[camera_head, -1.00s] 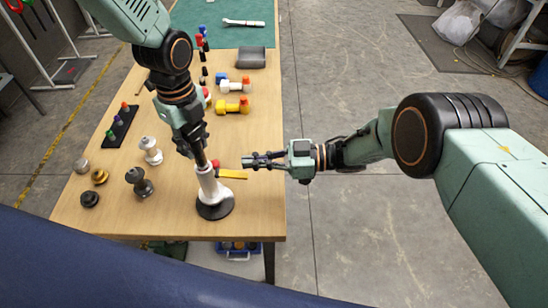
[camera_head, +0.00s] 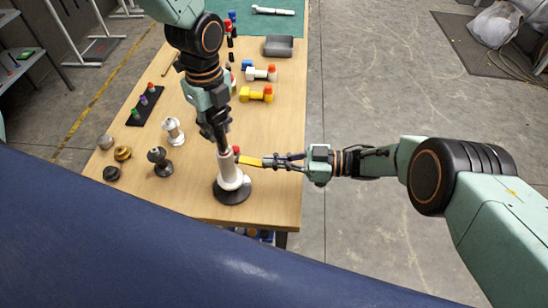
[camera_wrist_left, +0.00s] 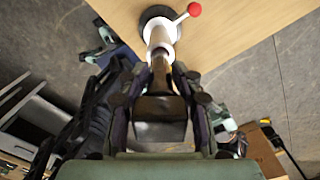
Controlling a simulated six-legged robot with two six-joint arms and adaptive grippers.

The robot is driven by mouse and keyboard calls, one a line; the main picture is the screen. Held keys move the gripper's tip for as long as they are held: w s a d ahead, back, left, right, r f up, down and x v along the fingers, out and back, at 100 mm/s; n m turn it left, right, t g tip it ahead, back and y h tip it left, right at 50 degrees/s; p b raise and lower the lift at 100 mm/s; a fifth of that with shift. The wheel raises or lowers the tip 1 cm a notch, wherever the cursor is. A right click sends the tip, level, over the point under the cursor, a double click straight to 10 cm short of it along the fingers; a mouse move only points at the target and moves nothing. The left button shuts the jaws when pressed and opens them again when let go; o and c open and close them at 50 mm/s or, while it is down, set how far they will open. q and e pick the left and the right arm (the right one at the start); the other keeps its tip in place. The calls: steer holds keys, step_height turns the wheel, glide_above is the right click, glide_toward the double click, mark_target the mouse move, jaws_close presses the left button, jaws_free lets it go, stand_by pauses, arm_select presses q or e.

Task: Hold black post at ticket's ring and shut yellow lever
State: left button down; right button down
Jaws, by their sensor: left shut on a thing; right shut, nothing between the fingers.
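A white upright stand (camera_head: 229,174) with a round black base (camera_head: 232,191) stands near the table's front edge. A dark post (camera_head: 223,143) goes into its top. My left gripper (camera_head: 219,134) is shut on the post above the stand; the post also shows in the left wrist view (camera_wrist_left: 160,68). The yellow lever (camera_head: 250,161) sticks out to the right of the stand's top. A red knob (camera_head: 237,150) sits beside it and also shows in the left wrist view (camera_wrist_left: 194,9). My right gripper (camera_head: 267,161) is shut and empty at the lever's outer end; I cannot tell whether they touch. I make out no ticket.
To the left stand a white-and-grey fitting (camera_head: 173,132), a dark fitting (camera_head: 160,161) and several round knobs (camera_head: 122,153). A black strip (camera_head: 146,106) with coloured pegs lies behind. Yellow (camera_head: 256,94) and white (camera_head: 261,73) pieces lie farther back. Free floor lies right of the table.

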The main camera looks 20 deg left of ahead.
steer(key=shift+a+f, duration=0.15)
steer(key=shift+f, duration=1.25)
steer(key=v, duration=1.1)
steer(key=shift+d+f, duration=0.25)
steer(key=shift+f, duration=0.5)
steer(key=shift+w, duration=0.1)
